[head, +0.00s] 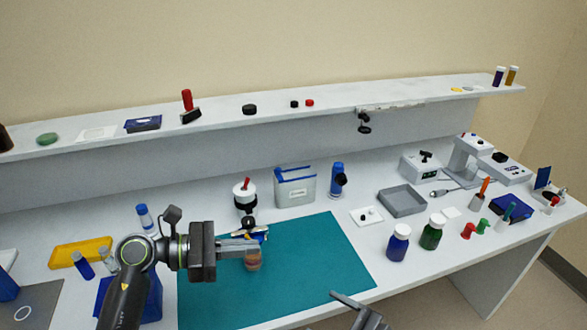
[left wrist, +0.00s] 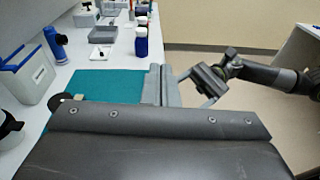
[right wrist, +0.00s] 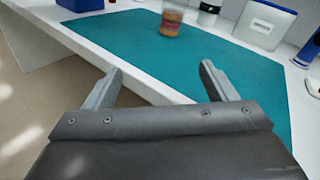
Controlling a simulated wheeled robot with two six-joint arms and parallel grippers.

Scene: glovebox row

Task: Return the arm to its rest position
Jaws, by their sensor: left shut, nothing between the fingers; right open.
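My left gripper (head: 256,244) reaches in from the left over the teal mat (head: 320,265) in the head view. Its fingers are closed together with nothing between them, as the left wrist view (left wrist: 165,86) also shows. A small amber jar (head: 253,262) stands on the mat just below the left fingertips in the head view; it also shows in the right wrist view (right wrist: 171,22). My right gripper (right wrist: 160,82) is open and empty, low at the bench's front edge. In the head view only part of it shows at the bottom.
The bench holds a grey-white bin (head: 295,188), a grey tray (head: 402,202), a blue bottle (head: 398,243) and a green bottle (head: 432,234). A yellow rack (head: 80,252) stands left of my left arm. A shelf (head: 220,115) runs along the back. The mat's right half is clear.

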